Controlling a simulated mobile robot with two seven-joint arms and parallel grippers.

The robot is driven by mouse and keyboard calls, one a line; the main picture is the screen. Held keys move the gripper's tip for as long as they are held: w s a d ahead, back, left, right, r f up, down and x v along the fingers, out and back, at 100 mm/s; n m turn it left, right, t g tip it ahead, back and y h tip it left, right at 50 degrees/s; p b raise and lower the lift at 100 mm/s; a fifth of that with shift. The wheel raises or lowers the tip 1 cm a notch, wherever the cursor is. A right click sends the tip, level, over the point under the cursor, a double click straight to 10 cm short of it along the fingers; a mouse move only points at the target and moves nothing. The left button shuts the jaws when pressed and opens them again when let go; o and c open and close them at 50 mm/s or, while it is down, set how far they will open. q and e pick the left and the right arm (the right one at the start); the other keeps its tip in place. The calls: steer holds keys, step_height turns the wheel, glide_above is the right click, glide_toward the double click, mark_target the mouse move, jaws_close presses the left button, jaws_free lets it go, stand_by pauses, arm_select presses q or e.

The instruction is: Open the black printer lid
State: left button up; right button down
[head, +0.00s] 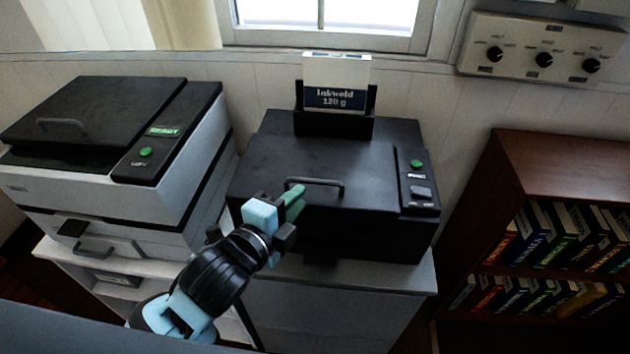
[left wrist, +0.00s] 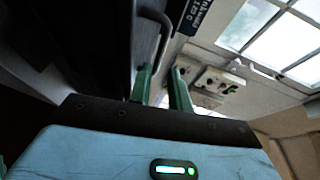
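The black printer (head: 270,150) stands in the middle of the head view with its lid (head: 340,150) lying shut. A dark bar handle (head: 318,182) is on the lid's front part, and it also shows in the left wrist view (left wrist: 163,35). My left gripper (head: 297,198) is at the left end of the handle, its green fingers just in front of it. In the left wrist view its fingers (left wrist: 162,78) are apart with nothing between them, and the handle lies just beyond the tips. I cannot tell whether they touch. My right gripper is not in view.
A white and black printer (head: 190,150) stands on the left. A paper pack (head: 336,80) stands in the black printer's rear feeder. Its button panel (head: 417,185) is right of the lid. A bookcase (head: 560,150) is at right, and a knob panel (head: 543,50) hangs on the wall.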

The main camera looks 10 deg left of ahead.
mark_target(314, 184)
arm_select(q)
steer(key=shift+x, duration=3.95)
steer(key=shift+f, duration=0.1)
jaws_close()
